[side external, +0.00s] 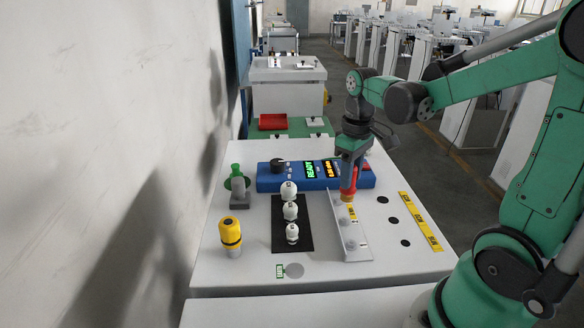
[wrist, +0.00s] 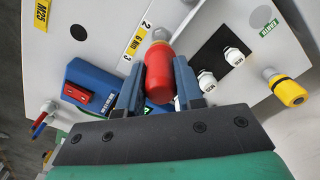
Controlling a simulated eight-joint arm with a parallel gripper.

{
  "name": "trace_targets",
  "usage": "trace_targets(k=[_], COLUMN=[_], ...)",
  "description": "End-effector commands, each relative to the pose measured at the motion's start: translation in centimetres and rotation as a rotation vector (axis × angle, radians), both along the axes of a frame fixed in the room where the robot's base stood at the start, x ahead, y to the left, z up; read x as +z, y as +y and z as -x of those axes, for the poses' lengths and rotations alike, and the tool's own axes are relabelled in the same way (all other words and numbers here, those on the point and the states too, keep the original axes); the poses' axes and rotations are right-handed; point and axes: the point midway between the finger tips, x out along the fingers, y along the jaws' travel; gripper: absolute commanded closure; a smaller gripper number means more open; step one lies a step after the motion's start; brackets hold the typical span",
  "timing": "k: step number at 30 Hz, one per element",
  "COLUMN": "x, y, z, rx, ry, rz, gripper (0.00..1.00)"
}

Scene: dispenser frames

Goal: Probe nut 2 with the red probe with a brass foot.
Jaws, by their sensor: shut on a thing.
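My gripper (side external: 349,172) is shut on the red probe (side external: 349,185), which is upright with its brass foot (side external: 346,198) down. In the wrist view the red probe (wrist: 159,75) is between the two fingers, with its foot end toward the label strip. The foot is over the upper part of the pale nut plate (side external: 352,252); I cannot tell whether it touches anything. Two grey nuts (side external: 345,222) show nearer the camera on the plate. In the wrist view the labels "2" (wrist: 147,24) and "3" (wrist: 128,57) lie beside the probe. Nut 2 cannot be made out surely.
A blue device (side external: 270,183) with lit displays stands behind the plate. A black mat (side external: 281,245) with white knobbed pieces (side external: 290,211) lies left. A yellow probe (side external: 230,233) and a green-topped piece (side external: 236,182) stand farther left. A yellow label strip (side external: 420,222) is right.

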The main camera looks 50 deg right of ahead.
Motion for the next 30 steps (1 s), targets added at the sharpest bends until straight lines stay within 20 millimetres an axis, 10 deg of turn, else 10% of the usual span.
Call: trace_targets(k=[30], x=[-4.4], y=[-0.1], z=[0.0], rx=[0.000], ry=[0.000], rz=[0.000], gripper=[1.00])
